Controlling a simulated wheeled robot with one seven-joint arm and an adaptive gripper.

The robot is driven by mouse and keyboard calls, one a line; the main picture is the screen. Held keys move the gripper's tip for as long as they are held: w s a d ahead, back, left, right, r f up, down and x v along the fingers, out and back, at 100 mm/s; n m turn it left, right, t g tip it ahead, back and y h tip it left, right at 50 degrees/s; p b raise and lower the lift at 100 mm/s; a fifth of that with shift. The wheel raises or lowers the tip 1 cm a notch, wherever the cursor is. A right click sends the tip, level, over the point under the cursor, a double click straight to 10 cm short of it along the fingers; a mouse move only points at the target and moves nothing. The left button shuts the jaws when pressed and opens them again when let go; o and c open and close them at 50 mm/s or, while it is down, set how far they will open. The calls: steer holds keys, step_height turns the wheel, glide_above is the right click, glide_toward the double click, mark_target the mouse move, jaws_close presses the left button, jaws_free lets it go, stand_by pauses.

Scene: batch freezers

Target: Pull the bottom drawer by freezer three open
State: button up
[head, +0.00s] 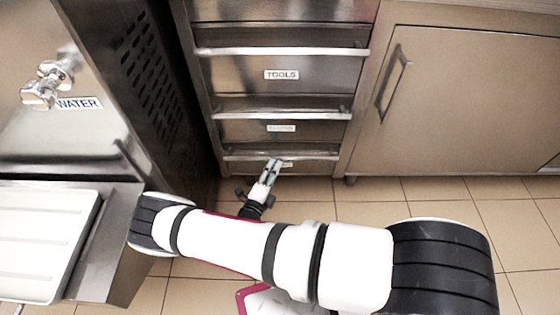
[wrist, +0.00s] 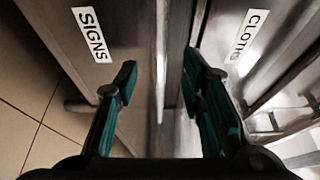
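The bottom drawer (head: 318,168) is the lowest in a steel stack, low above the floor. It has a long horizontal bar handle (head: 315,155). In the wrist view its front (wrist: 112,18) carries a SIGNS label, and the CLOTHS drawer front (wrist: 225,25) is on the right. My gripper (head: 274,164) is at the bottom drawer's handle, left of its middle, and covers part of its label. In the wrist view my gripper (wrist: 157,76) is open, its fingers apart with a narrow metal bar running between them. I cannot tell whether they touch it. The drawer looks closed.
The TOOLS drawer (head: 310,75) and its handle are above. A machine with a dark vented side (head: 130,70) and a WATER label stands close on the left. A closed cabinet door (head: 470,100) is on the right. Tiled floor (head: 430,190) is clear in front.

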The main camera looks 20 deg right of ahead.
mark_target(280, 160)
steer(key=shift+b+x, duration=0.65)
steer(key=shift+x, duration=2.35)
jaws_close()
